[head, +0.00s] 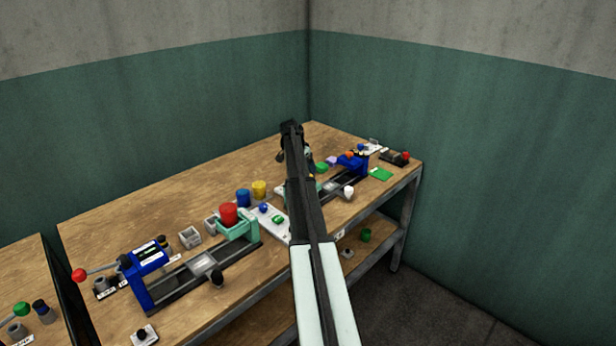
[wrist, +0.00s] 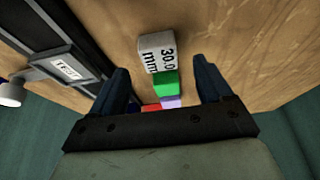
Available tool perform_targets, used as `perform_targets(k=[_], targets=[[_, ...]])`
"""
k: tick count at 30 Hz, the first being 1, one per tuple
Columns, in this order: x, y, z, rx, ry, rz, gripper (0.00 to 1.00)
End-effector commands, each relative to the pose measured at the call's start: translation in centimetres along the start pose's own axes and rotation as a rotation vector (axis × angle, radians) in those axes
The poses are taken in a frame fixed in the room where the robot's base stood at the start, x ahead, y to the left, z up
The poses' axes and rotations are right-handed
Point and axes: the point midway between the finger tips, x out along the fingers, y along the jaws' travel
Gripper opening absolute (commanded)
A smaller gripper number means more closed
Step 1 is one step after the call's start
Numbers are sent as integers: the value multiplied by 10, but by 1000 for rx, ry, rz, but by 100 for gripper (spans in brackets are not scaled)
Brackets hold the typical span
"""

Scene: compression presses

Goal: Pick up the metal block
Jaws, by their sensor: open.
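A pale grey metal-looking block (wrist: 157,52) marked "30.0 mm" stands on the wooden bench in the wrist view. My gripper (wrist: 161,66) is open, its two dark fingers apart on either side of the picture. The block shows between and just beyond the fingertips, and nothing is held. Whether the fingers are level with the block in height is unclear. In the head view my arm hides the block and most of the gripper.
In the wrist view, green (wrist: 166,84), purple (wrist: 172,102) and red (wrist: 151,107) pieces line up below the block. A dark press rail with a labelled plate (wrist: 68,68) lies left. In the head view, a blue press (head: 352,164) stands right of my arm, another (head: 146,262) left.

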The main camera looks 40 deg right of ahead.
Motion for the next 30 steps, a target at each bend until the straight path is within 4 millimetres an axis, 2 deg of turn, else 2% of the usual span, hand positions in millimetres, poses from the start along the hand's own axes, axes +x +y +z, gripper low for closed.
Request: perform_targets(k=[6,15,30], targets=[[30,0,1,0,-1,1,79],[35,0,1,0,0,0,79],[35,0,1,0,0,0,31]])
